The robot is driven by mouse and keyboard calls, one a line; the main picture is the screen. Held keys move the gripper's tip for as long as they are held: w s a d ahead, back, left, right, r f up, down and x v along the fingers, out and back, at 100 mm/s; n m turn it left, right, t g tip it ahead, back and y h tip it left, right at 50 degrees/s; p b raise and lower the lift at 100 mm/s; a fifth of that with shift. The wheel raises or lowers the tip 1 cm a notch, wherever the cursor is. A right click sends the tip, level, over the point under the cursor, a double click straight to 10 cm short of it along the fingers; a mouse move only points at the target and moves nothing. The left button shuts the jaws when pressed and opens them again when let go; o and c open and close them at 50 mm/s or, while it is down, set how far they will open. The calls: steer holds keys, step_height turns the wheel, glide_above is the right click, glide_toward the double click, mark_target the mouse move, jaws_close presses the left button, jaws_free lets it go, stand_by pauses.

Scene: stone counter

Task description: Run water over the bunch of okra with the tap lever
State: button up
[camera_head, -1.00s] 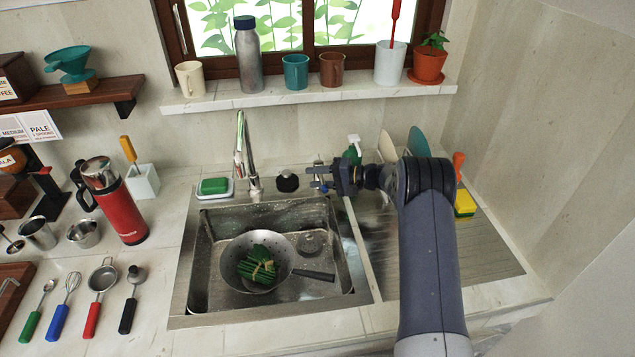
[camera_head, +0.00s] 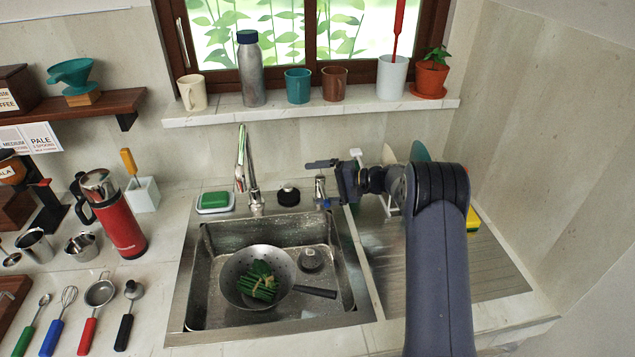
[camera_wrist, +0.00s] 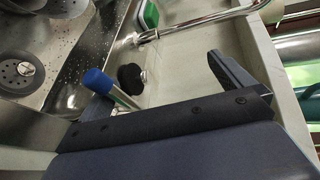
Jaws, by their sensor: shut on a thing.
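The bunch of okra (camera_head: 261,284), tied with a pale band, lies in a perforated metal colander (camera_head: 231,270) with a dark handle, inside the steel sink (camera_head: 215,310). The curved tap spout (camera_head: 243,160) rises behind the basin, left of my gripper. No water stream shows. My gripper (camera_head: 322,184) is at the tap lever (camera_head: 320,188), at the sink's back right. In the wrist view the metal lever with its blue end (camera_wrist: 98,81) lies beside the left finger of my gripper (camera_wrist: 165,88). My gripper is shut on the lever, though the contact is partly hidden.
A black knob (camera_head: 288,195) and a green sponge in a dish (camera_head: 214,201) sit behind the basin. A red flask (camera_head: 121,222) stands left. Plates and a soap bottle are partly hidden behind my arm. The drainboard (camera_head: 430,270) has free room.

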steer(key=shift+s+d+r+p, duration=0.2)
steer(key=shift+d+r+p, duration=0.5)
steer(key=shift+d, duration=0.35)
steer(key=shift+s+d+r+p, duration=0.2)
steer(key=shift+d+r+p, duration=0.45)
steer(key=shift+d, duration=0.35)
steer(key=shift+s+d+r, duration=0.15)
steer(key=shift+s+d, duration=0.3)
steer(key=shift+d, duration=0.25)
steer(key=c, duration=1)
steer(key=shift+f+p+v, duration=0.2)
steer(key=shift+p+v, duration=0.35)
steer(key=shift+v, duration=0.45)
steer(key=shift+f+p+v, duration=0.15)
steer(key=shift+p+v, duration=0.4)
steer(key=shift+v, duration=0.4)
steer(key=shift+f+p+v, duration=0.2)
steer(key=shift+p+v, duration=0.35)
steer(key=shift+v, duration=0.45)
steer(key=shift+c, duration=0.2)
steer(key=shift+s+d, duration=0.1)
steer(key=shift+d, duration=0.05)
steer(key=shift+p, duration=0.3)
